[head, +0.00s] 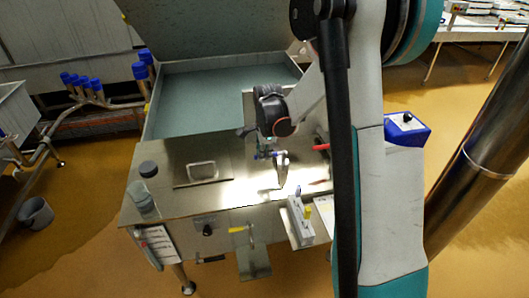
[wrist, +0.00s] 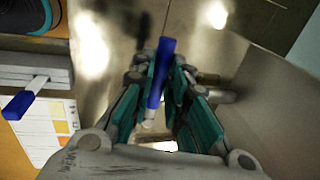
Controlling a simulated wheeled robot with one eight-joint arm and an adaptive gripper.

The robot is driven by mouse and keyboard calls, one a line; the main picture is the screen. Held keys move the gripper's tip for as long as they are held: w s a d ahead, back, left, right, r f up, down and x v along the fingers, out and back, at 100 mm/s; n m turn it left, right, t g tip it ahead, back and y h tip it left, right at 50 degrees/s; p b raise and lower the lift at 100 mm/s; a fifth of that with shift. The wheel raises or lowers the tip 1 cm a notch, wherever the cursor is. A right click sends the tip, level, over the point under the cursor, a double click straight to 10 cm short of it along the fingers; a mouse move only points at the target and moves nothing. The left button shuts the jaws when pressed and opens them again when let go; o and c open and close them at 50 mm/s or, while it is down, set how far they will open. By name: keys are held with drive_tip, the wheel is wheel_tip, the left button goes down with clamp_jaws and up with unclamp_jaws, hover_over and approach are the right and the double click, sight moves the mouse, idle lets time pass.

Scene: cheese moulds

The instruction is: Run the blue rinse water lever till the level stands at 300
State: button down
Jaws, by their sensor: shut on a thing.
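The blue lever handle (wrist: 160,72) stands between the green-padded fingers of my gripper (wrist: 158,85) in the wrist view, and the gripper is shut on it. In the head view my gripper (head: 266,146) hangs over the steel counter, and a bit of the blue lever (head: 262,156) shows just below it. A large steel vat (head: 210,100) with a blue-green inside stands behind the counter. No level scale or number can be read in either view.
A red handle (head: 321,147) lies right of the lever. The steel counter (head: 165,205) carries a square frame (head: 202,171), a black round piece (head: 148,168) and a clear vessel (head: 141,196). A yellow handle (head: 240,229) sticks out at the front. A blue box (head: 407,131) stands at right.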

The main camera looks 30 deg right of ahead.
drive_tip(key=c, duration=1.6)
unclamp_jaws()
drive_tip(key=shift+o, duration=0.2)
drive_tip(key=shift+r, duration=0.1)
wheel_tip(320, 180, up, 12)
drive_tip(key=s, duration=0.2)
drive_tip(key=shift+a+f, duration=0.2)
drive_tip(key=shift+a, duration=0.15)
drive_tip(key=shift+s, duration=0.1)
